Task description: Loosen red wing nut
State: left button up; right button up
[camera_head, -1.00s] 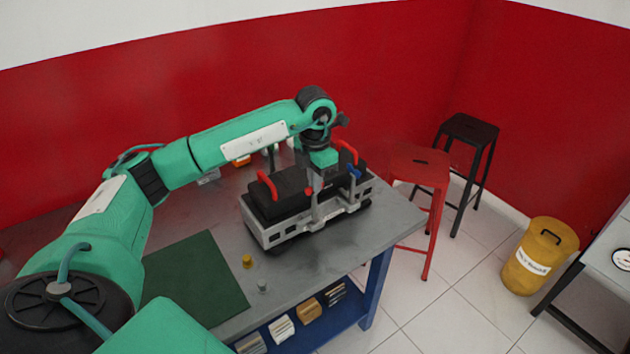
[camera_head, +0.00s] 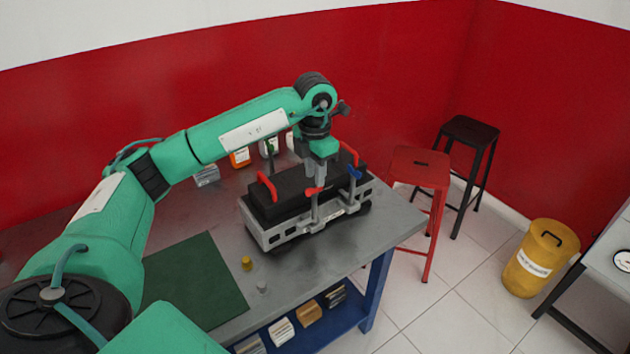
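The red wing nut (camera_head: 314,191) sits on top of a grey upright clamp post at the front side of the engine trainer (camera_head: 283,234), a black block in a light grey frame. A blue wing nut (camera_head: 355,173) is on the trainer's right part. My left gripper (camera_head: 320,183) points down just above and slightly right of the red wing nut. Its fingers look like one narrow grey shape, so I cannot tell whether they are open or whether they touch the nut. My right gripper is out of view.
Red handles (camera_head: 267,187) stand up from the trainer's block. A green mat (camera_head: 195,280), a small yellow piece (camera_head: 247,263) and a small grey piece (camera_head: 262,287) lie on the grey table (camera_head: 385,225). Bottles (camera_head: 240,158) stand behind. A red stool (camera_head: 420,167) is right.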

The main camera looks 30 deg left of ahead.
pick_arm(q)
notch_tip(320, 180, up, 11)
jog(key=shift+b, duration=0.3)
dwell(0.5)
